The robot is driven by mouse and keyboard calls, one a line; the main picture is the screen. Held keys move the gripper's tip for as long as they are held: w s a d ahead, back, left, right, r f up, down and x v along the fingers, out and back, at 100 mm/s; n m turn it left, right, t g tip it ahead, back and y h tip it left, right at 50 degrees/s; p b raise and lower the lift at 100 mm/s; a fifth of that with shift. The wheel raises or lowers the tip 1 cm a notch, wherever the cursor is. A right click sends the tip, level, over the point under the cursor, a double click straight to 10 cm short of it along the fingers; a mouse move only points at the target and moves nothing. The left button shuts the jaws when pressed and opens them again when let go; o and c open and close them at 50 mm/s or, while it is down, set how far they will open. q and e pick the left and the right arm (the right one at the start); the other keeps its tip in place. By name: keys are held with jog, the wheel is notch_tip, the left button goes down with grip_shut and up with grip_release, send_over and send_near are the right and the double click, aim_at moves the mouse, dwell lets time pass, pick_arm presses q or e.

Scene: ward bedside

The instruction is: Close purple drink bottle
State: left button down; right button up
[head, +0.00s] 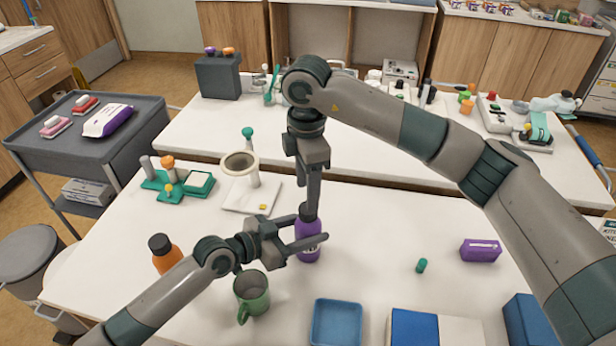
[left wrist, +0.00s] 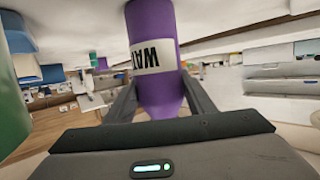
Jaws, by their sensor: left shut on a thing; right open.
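The purple drink bottle (head: 309,252) stands upright on the white table in the middle of the head view. My left gripper (head: 316,231) is shut around its body from the left. In the left wrist view the bottle (left wrist: 155,85) appears upside down between both fingers, with a white label. A dark cap-like part (head: 308,209) shows at the bottle's top. My right gripper (head: 310,199) points straight down at this part and is open. Its fingertips overlap the top, so I cannot tell whether the cap is seated on the neck.
A green mug (head: 252,296) stands close in front of my left gripper. An orange bottle (head: 167,262) with a black cap is at the left. A blue tray (head: 337,325) lies in front; a purple box (head: 480,250) and small green piece (head: 422,265) lie right.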

jog(key=n, duration=0.7)
jog(key=shift+r, duration=0.2)
jog(key=n, duration=0.6)
jog(key=shift+r, duration=0.2)
jog(key=n, duration=0.7)
jog(key=shift+r, duration=0.2)
jog(key=n, duration=0.7)
jog(key=shift+r+n, duration=0.2)
jog(key=shift+n, duration=0.1)
jog(key=n, duration=0.4)
jog(key=shift+r, duration=0.1)
jog(key=n, duration=0.4)
jog(key=shift+r+n, duration=0.15)
jog(key=shift+n, duration=0.15)
jog(key=n, duration=0.4)
jog(key=shift+r, duration=0.1)
jog(key=n, duration=0.3)
jog(key=shift+d+r, duration=0.1)
